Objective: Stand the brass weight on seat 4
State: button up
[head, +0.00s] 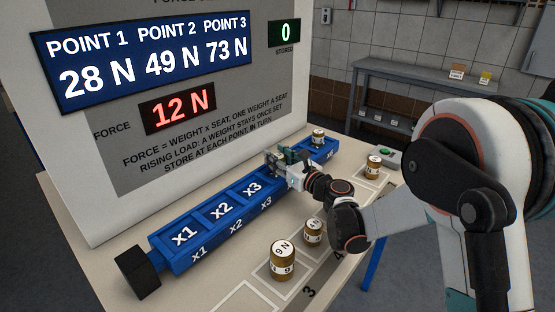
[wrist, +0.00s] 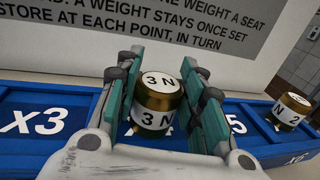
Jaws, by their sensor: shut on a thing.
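The brass weight (wrist: 158,100), with white bands marked 3 N, stands upright between the teal fingers of my gripper (wrist: 163,88) in the wrist view. My gripper is shut on it, one finger on each side. In the head view my gripper (head: 288,167) is over the blue beam (head: 215,212), just past the x3 seat, and hides the weight. Seat 4 is hidden behind the gripper and weight, between x3 (wrist: 38,122) and the partly covered 5 label (wrist: 238,127). I cannot tell whether the weight's base touches the seat.
A 2 N weight (wrist: 290,112) stands on the beam's far right seat, also in the head view (head: 318,138). A 9 N weight (head: 282,260) and another weight (head: 313,232) stand in front. One more (head: 373,166) is near the green button (head: 387,153). The red display (head: 178,107) reads 12 N.

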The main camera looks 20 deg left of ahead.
jog(key=o, duration=1.3)
jog(key=shift+s+d+r, duration=0.1)
jog(key=shift+d, duration=0.1)
jog(key=p+v, duration=0.3)
jog(key=v, duration=0.8)
jog(key=shift+s+d+p, duration=0.2)
jog(key=shift+p, duration=0.15)
